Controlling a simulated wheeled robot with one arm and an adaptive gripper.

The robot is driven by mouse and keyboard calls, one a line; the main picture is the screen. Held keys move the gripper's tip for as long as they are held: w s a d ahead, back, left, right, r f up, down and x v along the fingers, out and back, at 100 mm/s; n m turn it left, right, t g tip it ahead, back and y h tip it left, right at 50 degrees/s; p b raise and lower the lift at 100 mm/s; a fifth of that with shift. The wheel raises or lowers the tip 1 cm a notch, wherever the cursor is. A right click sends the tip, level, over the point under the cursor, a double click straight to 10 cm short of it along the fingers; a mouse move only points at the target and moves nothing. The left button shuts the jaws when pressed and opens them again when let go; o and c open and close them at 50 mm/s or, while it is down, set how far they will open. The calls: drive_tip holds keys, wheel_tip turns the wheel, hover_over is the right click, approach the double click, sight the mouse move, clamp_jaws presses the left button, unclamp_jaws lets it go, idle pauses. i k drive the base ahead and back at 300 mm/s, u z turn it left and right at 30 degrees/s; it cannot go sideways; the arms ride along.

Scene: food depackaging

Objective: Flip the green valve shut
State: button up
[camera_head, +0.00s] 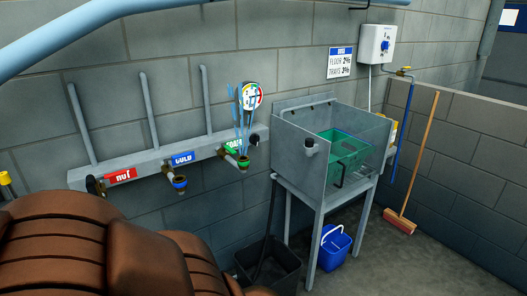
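The green valve (243,163) is a tap with a green ring, at the right end of a grey wall rail. A green label (231,147), partly hidden, sits just above it. Thin blue streaks, which look like spraying water, rise from around this tap across a round gauge (252,96). A dark knob-like part (253,138) is at the rail's end; I cannot tell whether it is the valve's handle, nor how that handle is turned. No gripper of mine can be made out.
Red (120,175) and blue (182,159) labels mark other rail fittings. A metal sink stand (318,163) holds a green crate (345,147). A black tub (268,266), blue bucket (334,246) and broom (415,160) stand nearby. A large brown ribbed shape fills the lower left.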

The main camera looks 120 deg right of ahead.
sight(229, 150)
drive_tip(key=z, duration=3.05)
drive_tip(key=i, duration=0.4)
drive_tip(key=u, duration=0.85)
